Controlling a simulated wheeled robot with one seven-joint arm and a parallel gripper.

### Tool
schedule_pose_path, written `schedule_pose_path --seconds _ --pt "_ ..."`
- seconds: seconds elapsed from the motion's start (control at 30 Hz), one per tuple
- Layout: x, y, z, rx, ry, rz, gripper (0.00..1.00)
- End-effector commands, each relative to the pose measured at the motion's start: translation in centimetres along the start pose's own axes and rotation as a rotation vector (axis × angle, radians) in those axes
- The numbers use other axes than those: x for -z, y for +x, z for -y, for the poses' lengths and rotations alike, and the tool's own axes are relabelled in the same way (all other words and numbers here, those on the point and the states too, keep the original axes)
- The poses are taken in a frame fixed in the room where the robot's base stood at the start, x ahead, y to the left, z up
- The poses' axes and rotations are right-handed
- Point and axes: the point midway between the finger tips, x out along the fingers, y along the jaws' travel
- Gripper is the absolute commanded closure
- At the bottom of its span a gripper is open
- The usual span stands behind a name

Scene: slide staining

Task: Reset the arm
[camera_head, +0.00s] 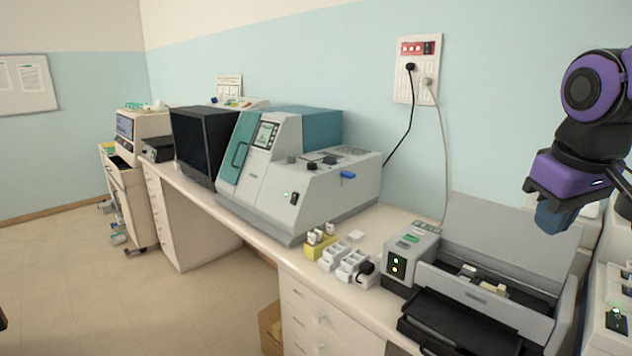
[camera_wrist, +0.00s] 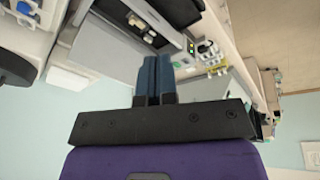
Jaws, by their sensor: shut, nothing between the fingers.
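My gripper (camera_head: 556,216) hangs at the upper right in the head view, on a purple and black arm. It is in the air above the open grey machine at the right end of the counter. In the wrist view my gripper (camera_wrist: 153,62) shows two dark blue fingers close together, with nothing held between them.
The counter holds a grey machine with an open lid (camera_head: 495,235), a black tray (camera_head: 455,325), small white racks (camera_head: 340,255), a yellow rack (camera_head: 320,245), a large analyser (camera_head: 300,170) and a dark monitor (camera_head: 195,145). A wall socket panel (camera_head: 418,70) has cables.

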Motion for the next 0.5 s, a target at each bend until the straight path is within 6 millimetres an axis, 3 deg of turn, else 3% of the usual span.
schedule_pose_path --seconds 0.3,0.5 --pt "-5.5 -1.9 2.3 0.037 0.152 -0.147 1.00" --pt "-7.5 -2.1 3.2 0.059 0.212 -0.201 1.00"
